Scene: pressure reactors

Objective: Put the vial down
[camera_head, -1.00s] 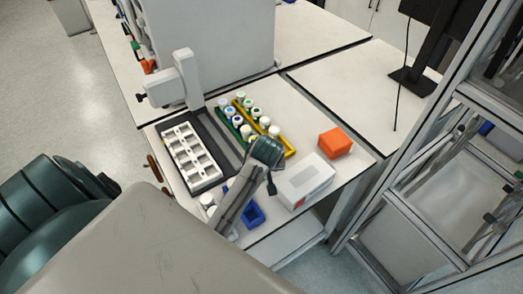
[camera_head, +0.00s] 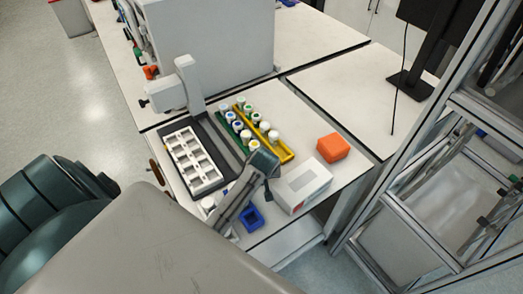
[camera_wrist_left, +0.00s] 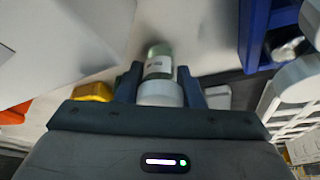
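A small clear glass vial (camera_wrist_left: 158,62) with a white cap shows in the left wrist view. My left gripper (camera_wrist_left: 161,78) is shut on it, one finger on each side of the cap, with the glass body pointing away from the palm. White table surface lies beyond the vial; I cannot tell whether its base touches. In the head view my left gripper (camera_head: 268,192) is over the table between the racks and a white box, and the vial is hidden. My right gripper is not in view.
A blue open holder (camera_head: 250,218) and a white box (camera_head: 300,186) flank the gripper. An orange box (camera_head: 333,148) stands behind. Yellow (camera_head: 284,151) and green racks hold several capped vials. A white slotted rack (camera_head: 195,158) is at left, near a large grey machine (camera_head: 215,50).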

